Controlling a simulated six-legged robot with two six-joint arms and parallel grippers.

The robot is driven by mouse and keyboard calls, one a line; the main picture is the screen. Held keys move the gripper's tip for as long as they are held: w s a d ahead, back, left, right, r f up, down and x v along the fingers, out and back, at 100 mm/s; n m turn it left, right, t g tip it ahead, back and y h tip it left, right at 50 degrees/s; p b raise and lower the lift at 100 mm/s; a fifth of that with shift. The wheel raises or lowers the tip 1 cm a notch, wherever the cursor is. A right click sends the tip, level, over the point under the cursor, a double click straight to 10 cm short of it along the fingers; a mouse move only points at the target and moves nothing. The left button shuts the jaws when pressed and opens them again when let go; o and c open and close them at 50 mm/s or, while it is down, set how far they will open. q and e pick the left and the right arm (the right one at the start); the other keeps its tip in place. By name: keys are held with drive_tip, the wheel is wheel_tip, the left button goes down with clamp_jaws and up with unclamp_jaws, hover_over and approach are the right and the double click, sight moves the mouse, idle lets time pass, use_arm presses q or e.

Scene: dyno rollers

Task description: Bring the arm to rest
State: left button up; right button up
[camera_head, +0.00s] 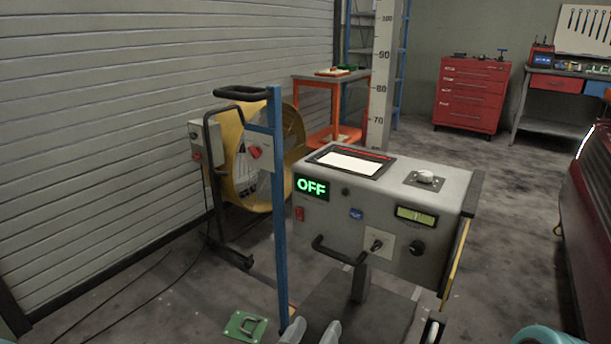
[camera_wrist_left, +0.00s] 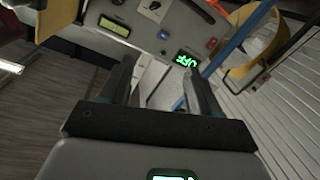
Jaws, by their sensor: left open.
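My left gripper (camera_head: 312,331) shows at the bottom edge of the head view. Its two grey fingertips are apart with nothing between them. In the left wrist view the two dark fingers (camera_wrist_left: 160,80) are spread and empty, pointing toward the grey console. The console (camera_head: 330,222) stands on a wheeled stand in front of me, beyond the gripper and apart from it. Its display (camera_head: 311,187) reads OFF in green; the display also shows in the left wrist view (camera_wrist_left: 187,59). A black handle (camera_head: 338,252) and a small black switch (camera_head: 376,245) are on its front.
A blue post (camera_head: 279,200) stands left of the console, with a yellow fan (camera_head: 240,155) behind it. A green plate (camera_head: 245,326) lies on the floor at lower left. A red vehicle (camera_head: 590,200) is at right. Floor between console and vehicle looks mostly clear.

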use_arm(q)
drive_tip(key=s+a+n+g+y+p, duration=0.25)
drive_tip(key=a+g+y+p, duration=0.3)
drive_tip(key=a+p, duration=1.15)
drive_tip(key=s+d+f+g+h+p, duration=0.1)
drive_tip(key=s+d+f+g+p, duration=0.1)
drive_tip(key=s, duration=0.6)
drive_tip(key=s+d+f+g+h+p, duration=0.1)
drive_tip(key=s+f+g+p, duration=0.3)
drive_tip(key=s+g+p, duration=0.3)
drive_tip(key=shift+s+d+n+p, duration=0.35)
drive_tip(key=shift+s+d+p, duration=0.05)
drive_tip(key=shift+s+p, duration=0.2)
use_arm(e)
drive_tip(key=s+r, duration=0.2)
drive_tip(key=r, duration=1.2)
drive_tip(key=s+a+r+g, duration=0.1)
drive_tip(key=r, duration=1.3)
drive_tip(key=shift+s+a+r+g, duration=0.2)
drive_tip(key=shift+s+r+g, duration=0.05)
drive_tip(key=shift+s+g, duration=0.1)
